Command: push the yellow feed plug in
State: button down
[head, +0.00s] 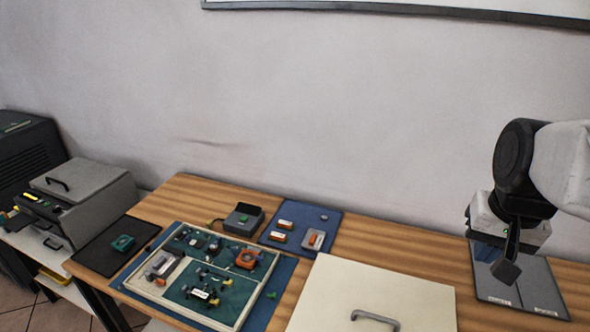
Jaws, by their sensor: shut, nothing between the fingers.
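My gripper (506,268) hangs at the far right, fingers pointing down over a dark grey panel (540,285). Its fingers are shut and hold nothing. It is far from the shallow framed tray (282,262) left of the table's middle. Inside the tray are green boards with several dark parts, an orange part (247,259) and small yellow pieces (214,301). A yellow strip (30,197) also shows on the grey machine (95,190) at the far left. I cannot tell at this size which yellow piece is the feed plug, or how it sits in a socket.
A cream lid with a grey handle (375,320) lies at the front between tray and gripper. A blue mat (328,218) with small parts and a dark grey box (243,219) lie behind the tray. A black mat (98,262) holds a green part. Bare wood (400,250) shows behind the lid.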

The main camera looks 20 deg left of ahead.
jog(key=w+a+r+g, duration=0.2)
jog(key=w+a, duration=1.2)
jog(key=w, duration=0.3)
jog(key=w+a+f+g, duration=0.1)
jog(key=w+a+f, duration=0.1)
jog(key=w+a, duration=0.55)
jog(key=w+a+f, duration=0.2)
jog(key=w+a, duration=0.2)
jog(key=a, duration=0.6)
jog(key=w+a+f+g, duration=0.1)
jog(key=w+a+f, duration=0.25)
jog(key=a, duration=0.65)
jog(key=w+a+f+g, duration=0.15)
jog(key=a+f, duration=0.35)
jog(key=a, duration=0.5)
jog(key=s+a+f, duration=0.1)
jog(key=a+f, duration=0.5)
jog(key=a, duration=0.4)
jog(key=a+f, duration=0.7)
jog(key=a, duration=0.3)
jog(key=shift+s+a+f+g, duration=0.25)
jog(key=shift+s+g, duration=0.1)
jog(key=shift+g, duration=0.1)
jog(key=shift+d+f, duration=0.1)
